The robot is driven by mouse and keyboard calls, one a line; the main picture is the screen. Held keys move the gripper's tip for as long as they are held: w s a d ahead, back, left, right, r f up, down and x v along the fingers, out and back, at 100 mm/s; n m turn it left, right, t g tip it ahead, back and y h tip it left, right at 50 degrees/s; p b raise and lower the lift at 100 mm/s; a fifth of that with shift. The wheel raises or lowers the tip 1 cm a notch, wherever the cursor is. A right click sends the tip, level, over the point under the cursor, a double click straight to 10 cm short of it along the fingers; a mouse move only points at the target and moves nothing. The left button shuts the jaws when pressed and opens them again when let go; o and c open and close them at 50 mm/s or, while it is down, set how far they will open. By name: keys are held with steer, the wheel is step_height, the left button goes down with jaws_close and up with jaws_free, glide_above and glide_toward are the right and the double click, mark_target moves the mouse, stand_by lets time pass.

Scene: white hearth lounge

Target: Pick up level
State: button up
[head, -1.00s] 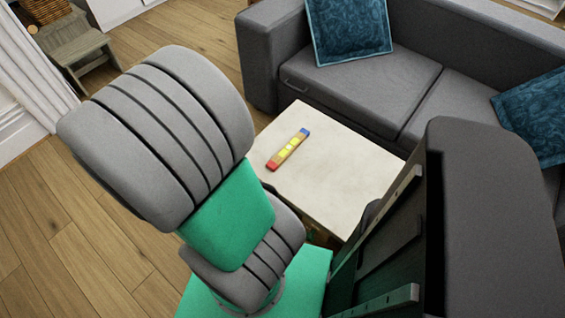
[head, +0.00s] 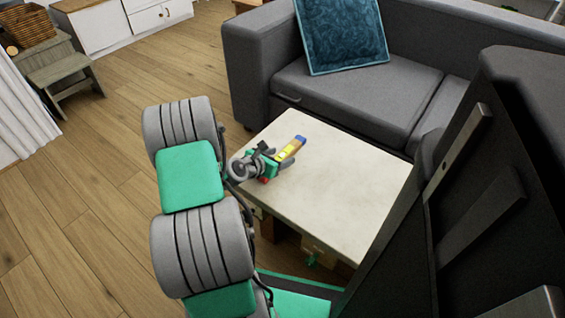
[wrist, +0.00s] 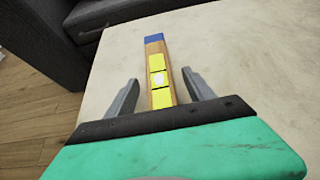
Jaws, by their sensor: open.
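The level (head: 291,149) is a short bar with a blue end, yellow middle parts and a red end. It lies on the pale table, partly hidden by my gripper in the head view. In the wrist view the level (wrist: 157,75) runs away from me between the two fingers, its blue end farthest and its near end hidden behind the gripper body. My gripper (wrist: 160,92) is open, with a finger on each side of the level and a gap on both sides. In the head view my gripper (head: 269,158) is over the level's near end.
The pale table top (head: 340,190) is otherwise bare. A grey sofa (head: 350,100) with a blue cushion (head: 341,35) stands close behind the table. A wooden stool (head: 62,75) and white cabinet (head: 120,22) are at upper left. Wood floor is open on the left.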

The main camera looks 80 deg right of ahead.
steer(key=shift+d, duration=0.2)
jaws_close()
stand_by(0.6)
